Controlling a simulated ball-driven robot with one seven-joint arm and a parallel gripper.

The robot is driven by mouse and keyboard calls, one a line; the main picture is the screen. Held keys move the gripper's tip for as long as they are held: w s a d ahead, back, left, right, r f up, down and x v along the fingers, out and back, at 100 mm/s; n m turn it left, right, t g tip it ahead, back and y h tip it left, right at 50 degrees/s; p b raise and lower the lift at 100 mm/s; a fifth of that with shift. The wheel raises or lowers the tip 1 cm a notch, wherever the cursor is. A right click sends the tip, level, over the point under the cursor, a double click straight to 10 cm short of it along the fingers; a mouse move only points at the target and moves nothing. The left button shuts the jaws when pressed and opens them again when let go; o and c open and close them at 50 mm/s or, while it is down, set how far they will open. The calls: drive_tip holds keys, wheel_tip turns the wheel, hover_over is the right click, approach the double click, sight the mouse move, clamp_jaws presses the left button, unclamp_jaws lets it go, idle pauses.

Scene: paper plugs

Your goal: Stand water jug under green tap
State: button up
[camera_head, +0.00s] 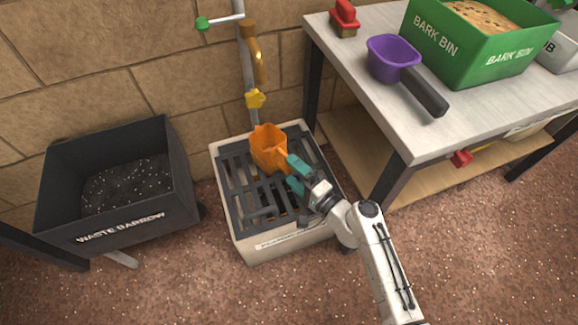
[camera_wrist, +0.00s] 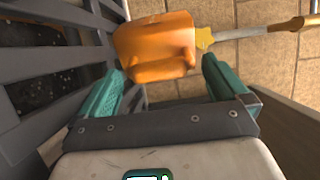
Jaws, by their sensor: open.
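The orange water jug (camera_head: 266,150) stands on the dark slatted grate (camera_head: 238,190) of a pale floor drain box, near its back edge. A pipe on the wall carries a lever with a green knob (camera_head: 202,23) and a curved brass spout (camera_head: 259,60). A yellow fitting (camera_head: 255,98) sits low on the pipe, just above and behind the jug. My gripper (camera_head: 291,172) has teal fingers and is open at the jug's near right side. In the wrist view the jug (camera_wrist: 150,42) shows just beyond the spread fingertips; I cannot tell if they touch it.
A dark waste barrow (camera_head: 115,205) stands left of the drain. On the right, a bench (camera_head: 470,115) holds a purple scoop (camera_head: 392,55) with a dark handle, a green bark bin (camera_head: 470,50) and a red-handled item (camera_head: 345,18). Reddish speckled floor is free in front.

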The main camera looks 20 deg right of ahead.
drive_tip(key=p+v, duration=0.1)
drive_tip(key=v, duration=0.8)
drive_tip(key=shift+s, duration=0.15)
